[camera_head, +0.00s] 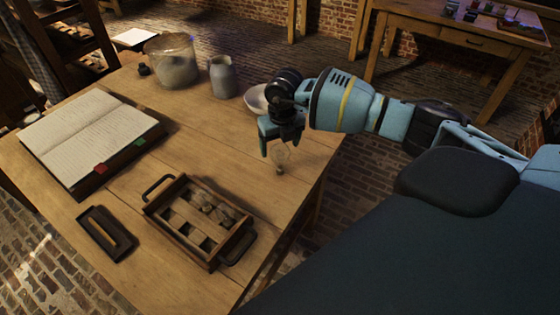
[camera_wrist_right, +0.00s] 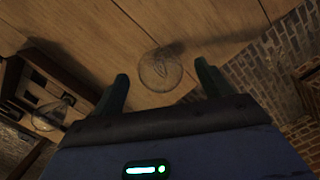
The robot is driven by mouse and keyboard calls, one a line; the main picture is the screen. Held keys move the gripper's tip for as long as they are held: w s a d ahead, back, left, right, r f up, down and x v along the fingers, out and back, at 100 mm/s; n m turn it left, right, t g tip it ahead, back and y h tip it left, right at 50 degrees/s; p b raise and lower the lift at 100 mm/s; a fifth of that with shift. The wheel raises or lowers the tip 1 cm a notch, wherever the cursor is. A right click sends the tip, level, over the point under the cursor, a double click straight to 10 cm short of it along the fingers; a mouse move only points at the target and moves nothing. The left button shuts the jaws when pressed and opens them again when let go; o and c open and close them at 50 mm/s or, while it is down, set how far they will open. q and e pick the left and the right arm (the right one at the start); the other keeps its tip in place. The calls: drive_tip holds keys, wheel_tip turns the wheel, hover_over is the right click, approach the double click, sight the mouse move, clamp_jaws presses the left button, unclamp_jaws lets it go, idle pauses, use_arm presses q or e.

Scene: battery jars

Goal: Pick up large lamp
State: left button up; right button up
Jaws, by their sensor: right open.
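A clear glass lamp (camera_head: 281,158) stands on the wooden table near its right edge, just below my right gripper (camera_head: 282,138). In the right wrist view the lamp (camera_wrist_right: 160,70) shows as a round glass bulb between the two spread fingers of the right gripper (camera_wrist_right: 162,74), with bare table around it. I cannot tell how much height separates the fingertips from it. A second glass piece (camera_wrist_right: 52,114) shows at the left of the wrist view, near the crate. My left gripper is not in view.
A wooden crate (camera_head: 160,208) with black handles holds several small pieces. A small dark tray (camera_head: 90,230), an open book (camera_head: 85,130), a glass jar (camera_head: 173,68), a grey jug (camera_head: 222,78) and a white bowl (camera_head: 254,98) share the table. The table's right edge is close.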

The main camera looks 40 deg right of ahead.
drive_tip(key=shift+f, duration=0.15)
drive_tip(key=c, duration=1.1)
drive_tip(key=shift+c, duration=0.2)
